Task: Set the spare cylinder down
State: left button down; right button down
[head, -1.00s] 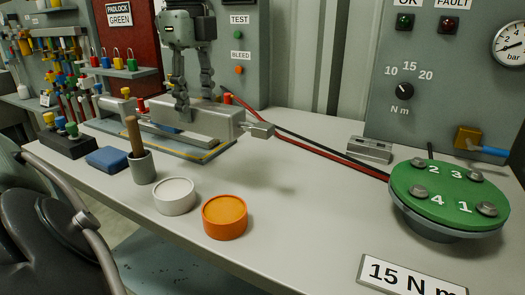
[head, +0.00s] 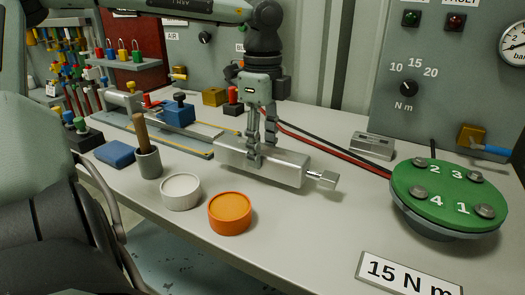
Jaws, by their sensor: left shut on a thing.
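The spare cylinder (head: 285,167) is a silver block-shaped body with a short rod and square end at its right. It lies level, low over the bench (head: 330,220) in front of the red and black hoses; I cannot tell whether it touches the bench top. My left gripper (head: 255,158) points down from above and is shut on the cylinder's body, towards its left part. The fingers hide a little of the body. My right gripper is not in view.
The fixture plate (head: 190,143) with a blue clamp block (head: 178,110) is to the left. An orange tub (head: 230,212), a white tub (head: 181,191) and a brush cup (head: 149,163) stand in front. A green bolted flange (head: 448,193) is at right.

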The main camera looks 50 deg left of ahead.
pick_arm(q)
jog(key=shift+f, duration=0.7)
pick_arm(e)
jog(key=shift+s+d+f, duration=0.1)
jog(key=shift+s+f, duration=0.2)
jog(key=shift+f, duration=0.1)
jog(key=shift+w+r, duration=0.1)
pick_arm(q)
jog(key=shift+f, duration=0.1)
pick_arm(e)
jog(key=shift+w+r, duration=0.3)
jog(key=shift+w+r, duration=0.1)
